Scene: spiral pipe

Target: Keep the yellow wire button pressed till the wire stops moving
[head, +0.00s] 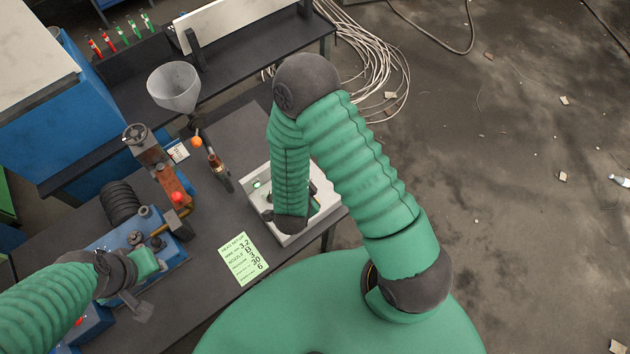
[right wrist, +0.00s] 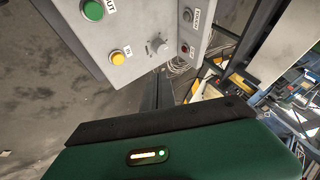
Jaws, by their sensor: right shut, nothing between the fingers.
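The control box (right wrist: 140,30) is a pale grey panel in the right wrist view. Its yellow button (right wrist: 118,58) sits near the panel edge beside a small label. A green button (right wrist: 92,10) is above it and a knob (right wrist: 158,46) is to its right. In the head view the box (head: 326,203) is on the bench's right end, partly hidden by my right arm. My right gripper (head: 313,208) is over the box, shut and empty; its contact with the button cannot be seen. My left gripper (head: 138,303) is by the blue machine; its jaws are unclear.
A blue machine (head: 160,262) with a black coil (head: 120,203) stands left on the bench. A funnel (head: 174,86) and a yellow-green note (head: 243,258) are nearby. Coiled pale wire (head: 375,75) lies on the floor behind. The floor at right is mostly open.

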